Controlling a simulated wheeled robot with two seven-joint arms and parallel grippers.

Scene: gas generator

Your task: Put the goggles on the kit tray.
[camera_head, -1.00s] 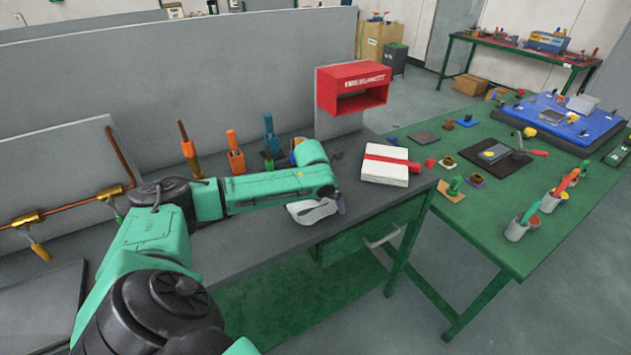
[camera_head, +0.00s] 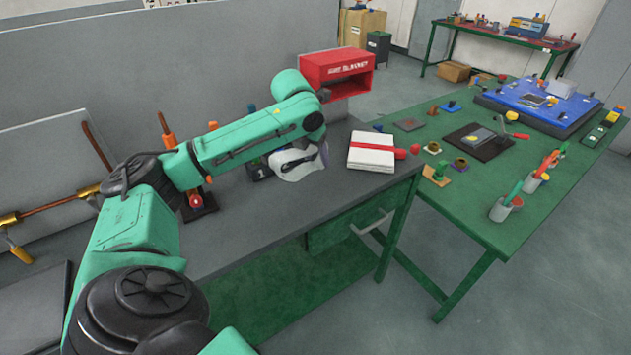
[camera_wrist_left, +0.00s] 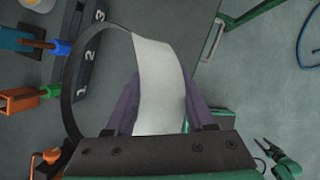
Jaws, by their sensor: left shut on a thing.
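The goggles (camera_head: 292,165), with a pale clear lens and dark strap, hang in my left gripper (camera_head: 325,152) above the grey bench. In the left wrist view, the purple fingers of my left gripper (camera_wrist_left: 160,108) are shut on the lens of the goggles (camera_wrist_left: 160,75). The strap loops out to the left there. A small teal and black forked shape at lower right looks like my right gripper (camera_wrist_left: 268,152); its jaws are too small to read. I cannot tell whether the kit tray is the blue tray (camera_head: 510,106) or the dark mat (camera_head: 493,152) on the green table.
A white book with a red band (camera_head: 371,155) lies at the bench's right end, by a red box (camera_head: 338,68). The green table (camera_head: 440,205) holds cups of tools (camera_head: 503,209) and small parts. Its front left has bare room. A numbered rack (camera_wrist_left: 88,60) stands beside the goggles.

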